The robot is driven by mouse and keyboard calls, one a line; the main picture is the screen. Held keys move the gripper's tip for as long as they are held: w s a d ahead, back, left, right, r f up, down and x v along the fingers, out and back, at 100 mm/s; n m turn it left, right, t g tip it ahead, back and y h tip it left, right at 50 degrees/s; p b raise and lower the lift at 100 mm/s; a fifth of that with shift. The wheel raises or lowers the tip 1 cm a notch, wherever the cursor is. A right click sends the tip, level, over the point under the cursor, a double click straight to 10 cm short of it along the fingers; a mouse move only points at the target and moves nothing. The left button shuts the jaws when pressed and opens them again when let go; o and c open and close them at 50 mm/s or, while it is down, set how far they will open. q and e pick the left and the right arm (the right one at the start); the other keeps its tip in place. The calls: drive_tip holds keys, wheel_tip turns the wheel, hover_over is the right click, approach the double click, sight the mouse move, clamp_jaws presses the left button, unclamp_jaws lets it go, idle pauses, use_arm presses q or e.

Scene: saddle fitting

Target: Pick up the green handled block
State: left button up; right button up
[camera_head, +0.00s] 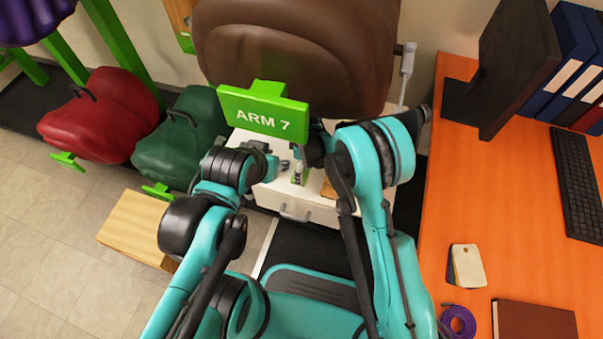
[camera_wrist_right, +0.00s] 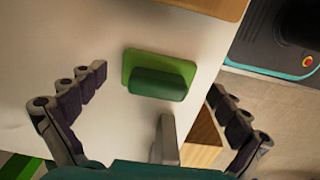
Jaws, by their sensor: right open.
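The green handled block (camera_wrist_right: 160,76) shows in the right wrist view: a flat bright green plate with a darker green grip bar on top. It lies on a white cabinet top (camera_wrist_right: 60,60). My right gripper (camera_wrist_right: 158,88) is open, with one finger on each side of the block in that view and neither visibly touching it. In the head view my right gripper (camera_head: 312,150) is mostly hidden by its own arm. A small green part (camera_head: 307,174) there may be the block. My left gripper (camera_head: 280,164) is over the cabinet's left side; its jaw opening is unclear.
A brown saddle (camera_head: 300,50) and a green "ARM 7" sign (camera_head: 263,112) overhang the cabinet. An orange desk (camera_head: 510,215) stands at right.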

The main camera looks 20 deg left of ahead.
wheel_tip(320, 180, down, 2)
drive_tip(key=shift+f+b, duration=0.2)
drive_tip(key=shift+b, duration=0.15)
drive_tip(key=shift+r, duration=0.1)
drive_tip(key=c, duration=0.9)
drive_tip(key=shift+c, duration=1.4)
